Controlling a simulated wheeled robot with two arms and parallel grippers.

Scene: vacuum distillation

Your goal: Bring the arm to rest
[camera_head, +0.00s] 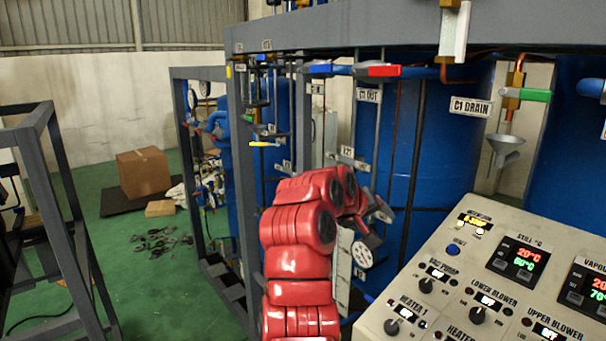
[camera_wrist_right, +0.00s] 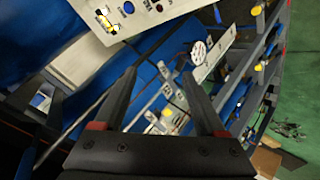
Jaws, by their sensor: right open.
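My red right arm (camera_head: 300,230) rises from the bottom middle of the head view and bends over at the top to the right. Its gripper (camera_head: 378,208) is in front of the blue tank (camera_head: 435,130), left of the control panel. In the right wrist view the two dark fingers of the gripper (camera_wrist_right: 160,78) stand wide apart, with nothing held between them. The blue tank and a thin rod show beyond them. My left arm and gripper are not in view.
The control panel (camera_head: 470,270) fills the lower right. A grey frame (camera_head: 240,150) carries valves, including a red handle (camera_head: 382,71) and a green one (camera_head: 535,95). A white round dial (camera_head: 362,255) sits close below the gripper.

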